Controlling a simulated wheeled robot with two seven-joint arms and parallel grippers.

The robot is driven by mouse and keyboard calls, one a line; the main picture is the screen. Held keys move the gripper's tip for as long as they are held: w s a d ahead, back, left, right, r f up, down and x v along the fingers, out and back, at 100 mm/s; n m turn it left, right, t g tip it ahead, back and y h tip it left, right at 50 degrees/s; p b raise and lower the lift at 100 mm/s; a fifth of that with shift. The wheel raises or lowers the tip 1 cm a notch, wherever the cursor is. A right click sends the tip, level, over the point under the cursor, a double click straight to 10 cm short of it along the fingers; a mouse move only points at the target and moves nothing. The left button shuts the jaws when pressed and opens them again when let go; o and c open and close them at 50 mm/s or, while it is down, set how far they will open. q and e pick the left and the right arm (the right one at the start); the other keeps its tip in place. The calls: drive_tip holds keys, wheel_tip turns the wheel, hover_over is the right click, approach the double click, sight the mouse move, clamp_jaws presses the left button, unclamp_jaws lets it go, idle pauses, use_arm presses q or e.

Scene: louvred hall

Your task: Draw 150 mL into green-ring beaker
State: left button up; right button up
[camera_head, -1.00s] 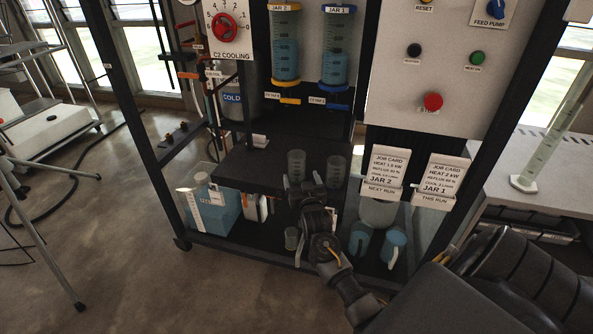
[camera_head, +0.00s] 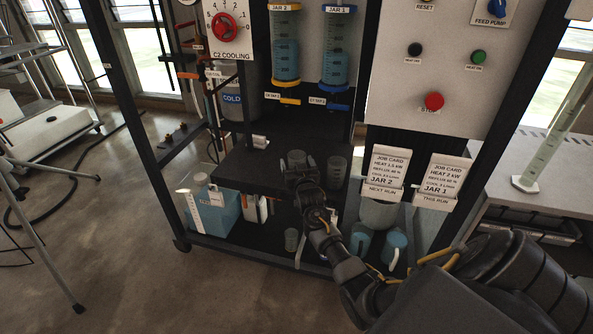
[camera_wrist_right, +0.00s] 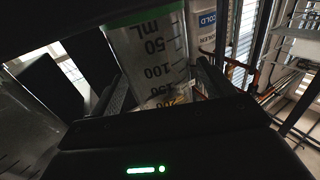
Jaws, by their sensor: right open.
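A clear beaker with a green ring shows in the right wrist view (camera_wrist_right: 150,60), with its mL scale facing me. It seems to be the left beaker (camera_head: 296,157) on the black shelf in the head view, where my gripper partly hides it and its ring colour cannot be made out. My right gripper (camera_head: 298,172) is open, its fingers on either side of the beaker in the wrist view (camera_wrist_right: 165,88); contact cannot be told. Jar 2 (camera_head: 285,45) and Jar 1 (camera_head: 336,45) hang above with blue liquid inside. My left gripper is not in view.
A second clear beaker (camera_head: 336,172) stands just right on the shelf (camera_head: 255,172). Job cards (camera_head: 386,170) hang at the right. Dark frame posts (camera_head: 120,100) bound the rack.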

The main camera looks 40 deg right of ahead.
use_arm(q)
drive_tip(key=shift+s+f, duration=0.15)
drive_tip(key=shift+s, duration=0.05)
use_arm(e)
drive_tip(key=c, duration=1.1)
drive_tip(key=shift+o, duration=0.2)
drive_tip(key=shift+r, duration=0.65)
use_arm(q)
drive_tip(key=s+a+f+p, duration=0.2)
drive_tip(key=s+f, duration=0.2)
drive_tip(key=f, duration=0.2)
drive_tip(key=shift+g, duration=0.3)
use_arm(e)
drive_tip(key=s+r, duration=1.1)
drive_tip(key=s, duration=0.3)
drive_tip(key=shift+r, duration=0.4)
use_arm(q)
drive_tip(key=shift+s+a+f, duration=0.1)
